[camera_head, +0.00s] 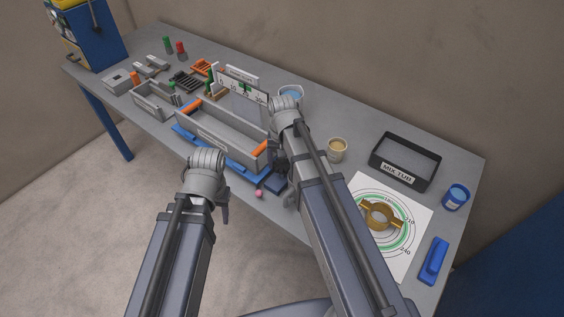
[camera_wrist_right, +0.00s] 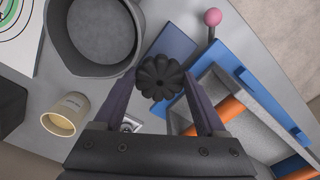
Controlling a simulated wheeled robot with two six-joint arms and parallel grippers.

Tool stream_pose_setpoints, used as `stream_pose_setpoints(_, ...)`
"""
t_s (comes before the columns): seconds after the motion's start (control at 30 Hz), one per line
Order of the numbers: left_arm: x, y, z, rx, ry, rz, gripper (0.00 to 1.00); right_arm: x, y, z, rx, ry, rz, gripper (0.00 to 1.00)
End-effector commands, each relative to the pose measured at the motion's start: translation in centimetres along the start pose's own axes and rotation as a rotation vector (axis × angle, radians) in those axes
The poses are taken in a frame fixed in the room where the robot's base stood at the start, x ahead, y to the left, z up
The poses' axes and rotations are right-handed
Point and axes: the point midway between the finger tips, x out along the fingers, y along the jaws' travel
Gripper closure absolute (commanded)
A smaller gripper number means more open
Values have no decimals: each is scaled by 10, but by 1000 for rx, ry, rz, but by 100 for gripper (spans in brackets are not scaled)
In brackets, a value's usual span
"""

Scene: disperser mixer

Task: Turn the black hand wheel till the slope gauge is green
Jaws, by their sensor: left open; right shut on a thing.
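The black hand wheel (camera_wrist_right: 160,77), lobed like a flower, sits between the fingers of my right gripper (camera_wrist_right: 158,85) in the right wrist view. The fingers close on it from both sides. In the head view my right gripper (camera_head: 278,158) is at the right end of the grey trough, and my arm hides the wheel. The slope gauge (camera_head: 235,90) is a white numbered plate behind the trough, with a green patch on it. Its pointer reading is too small to tell. My left gripper (camera_head: 224,203) is open and empty, in front of the table edge.
The grey trough (camera_head: 213,128) with orange ends stands on a blue base (camera_head: 198,141). A pink-knobbed lever (camera_head: 259,193) sticks out in front. A dark round pot (camera_wrist_right: 60,50) and beige cup (camera_wrist_right: 58,127) are near my right gripper. A black MIX TUB frame (camera_head: 433,174) lies right.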

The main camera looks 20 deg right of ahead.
Motion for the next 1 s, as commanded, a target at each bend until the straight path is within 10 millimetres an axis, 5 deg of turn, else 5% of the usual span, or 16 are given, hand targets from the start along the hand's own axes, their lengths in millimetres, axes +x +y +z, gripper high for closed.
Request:
stream_pose_setpoints(0.13,0,0,0,0,0,0,50,0,0,1,-1,-2,0,82)
stream_pose_setpoints(0.17,0,0,0,0,0,0,50,0,0,1,-1,-2,0,24)
stream_pose_setpoints(0.37,0,0,0,0,0,0,50,0,0,1,-1,-1,0,2)
stream_pose_setpoints(0.77,-4,0,0,0,0,0,50,-4,0,0,-1,-1,0,0)
stream_pose_setpoints(1.0,-25,-2,2,0,0,0,50,-25,0,0,-1,-1,0,0)
